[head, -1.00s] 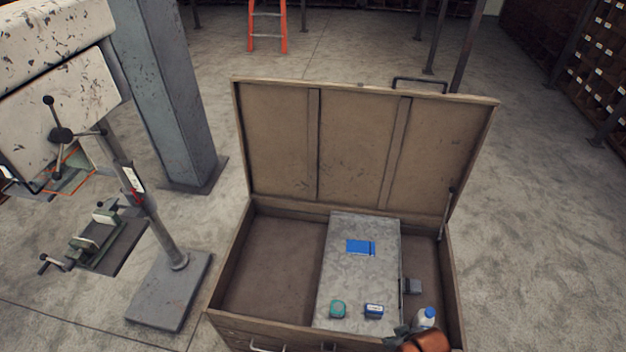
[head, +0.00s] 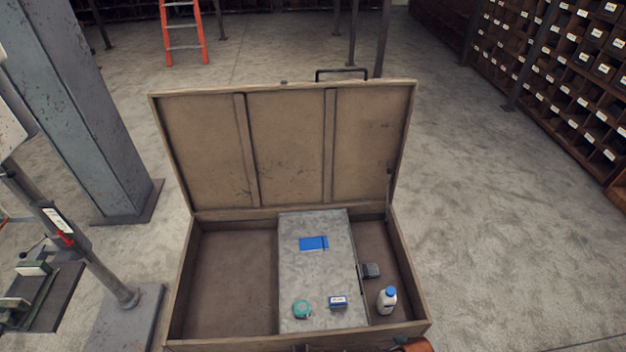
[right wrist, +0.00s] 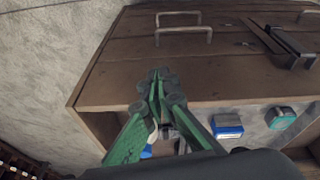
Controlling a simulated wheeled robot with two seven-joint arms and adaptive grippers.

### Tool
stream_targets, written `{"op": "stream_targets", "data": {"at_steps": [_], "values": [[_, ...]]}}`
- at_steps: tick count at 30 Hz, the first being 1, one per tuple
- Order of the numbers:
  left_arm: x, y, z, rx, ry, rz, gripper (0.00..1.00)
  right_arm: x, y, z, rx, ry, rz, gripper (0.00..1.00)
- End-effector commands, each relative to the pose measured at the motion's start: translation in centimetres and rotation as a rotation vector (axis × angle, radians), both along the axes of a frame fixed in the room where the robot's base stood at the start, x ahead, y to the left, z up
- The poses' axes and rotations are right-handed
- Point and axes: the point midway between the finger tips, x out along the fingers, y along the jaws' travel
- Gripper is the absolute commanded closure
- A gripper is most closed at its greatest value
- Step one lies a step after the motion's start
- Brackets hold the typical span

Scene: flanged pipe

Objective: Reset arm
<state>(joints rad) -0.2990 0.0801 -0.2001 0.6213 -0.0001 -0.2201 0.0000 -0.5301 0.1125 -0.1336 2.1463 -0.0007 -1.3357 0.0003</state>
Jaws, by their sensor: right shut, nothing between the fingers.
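My right gripper (right wrist: 157,90) shows in the right wrist view with its green fingers together and nothing held between them. It is in front of the wooden chest (right wrist: 105,75), near its front side with the handles. In the head view only an orange piece of my right arm (head: 415,345) shows at the bottom edge, in front of the open chest (head: 185,285). My left gripper is in neither view.
Inside the chest, a grey metal box (head: 295,270) carries a blue item (head: 313,243), a teal tape measure (head: 301,309) and a small blue-white box (head: 338,302). Open floor lies right.

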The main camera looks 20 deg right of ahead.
Motion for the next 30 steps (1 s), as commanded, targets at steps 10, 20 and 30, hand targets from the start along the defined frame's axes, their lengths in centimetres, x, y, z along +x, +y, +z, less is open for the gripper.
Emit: {"op": "stream_targets", "data": {"at_steps": [10,20,30], "values": [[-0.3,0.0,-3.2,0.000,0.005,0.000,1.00,-2.9,0.9,-19.9,0.016,0.077,0.030,1.00],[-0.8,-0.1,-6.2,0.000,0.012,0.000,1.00,-12.9,1.5,-37.2,0.025,0.154,0.067,1.00],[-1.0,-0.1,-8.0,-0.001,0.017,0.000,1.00,-22.4,1.1,-44.3,0.028,0.202,0.094,1.00]]}}
